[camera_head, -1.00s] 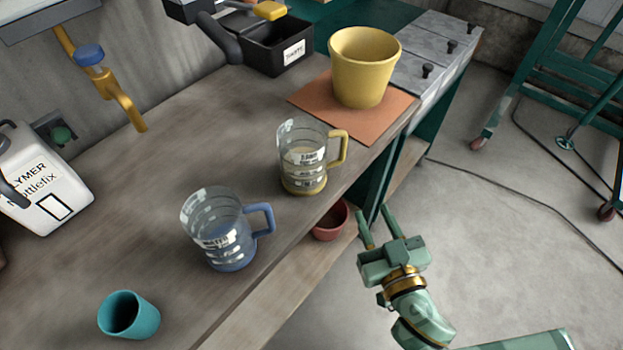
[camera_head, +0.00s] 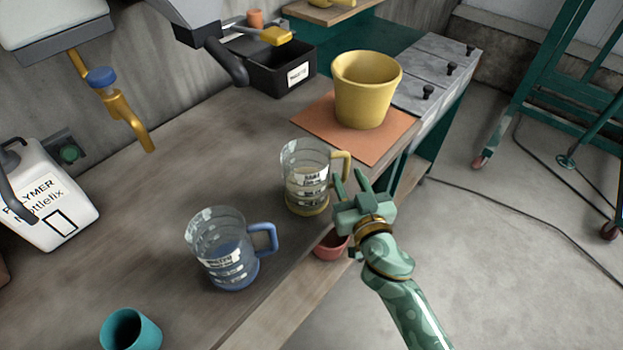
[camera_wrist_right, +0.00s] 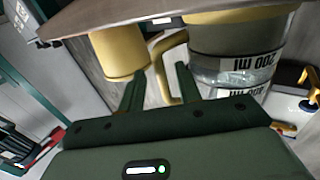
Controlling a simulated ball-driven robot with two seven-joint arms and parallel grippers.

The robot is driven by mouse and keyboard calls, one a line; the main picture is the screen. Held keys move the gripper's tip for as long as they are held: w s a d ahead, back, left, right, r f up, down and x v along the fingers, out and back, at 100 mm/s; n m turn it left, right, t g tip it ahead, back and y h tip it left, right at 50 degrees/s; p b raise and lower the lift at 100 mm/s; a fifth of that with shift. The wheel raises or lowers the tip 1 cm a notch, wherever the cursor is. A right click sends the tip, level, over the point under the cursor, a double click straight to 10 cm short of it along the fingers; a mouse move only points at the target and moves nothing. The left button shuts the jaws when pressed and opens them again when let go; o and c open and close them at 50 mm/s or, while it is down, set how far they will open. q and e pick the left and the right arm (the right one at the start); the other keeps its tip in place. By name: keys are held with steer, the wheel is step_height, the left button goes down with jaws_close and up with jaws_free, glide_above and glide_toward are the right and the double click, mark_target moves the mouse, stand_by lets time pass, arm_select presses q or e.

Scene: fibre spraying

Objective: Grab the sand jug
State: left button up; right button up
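The sand jug (camera_head: 306,178), a clear measuring jug with a yellow handle and yellow base, stands upright on the workbench. It also shows at the right of the right wrist view (camera_wrist_right: 232,66), upside down, with volume markings. My right gripper (camera_head: 351,181) is just right of the jug, at its handle. In the right wrist view its two fingers (camera_wrist_right: 158,84) are apart, and the yellow handle (camera_wrist_right: 162,70) appears in the gap between them. I cannot tell if they touch it. My left gripper is not in view.
A blue-handled jug (camera_head: 223,252) stands nearer on the workbench (camera_head: 150,215), with a teal cup (camera_head: 130,331) in front. A yellow bucket (camera_head: 366,91) sits on an orange mat (camera_head: 372,148) behind. A red pot (camera_head: 331,246) is below the bench edge. A polymer canister (camera_head: 45,200) stands left.

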steer(key=w, duration=0.3)
steer(key=shift+a, duration=0.25)
steer(key=shift+s, duration=0.1)
jaws_close()
steer(key=shift+r, duration=0.1)
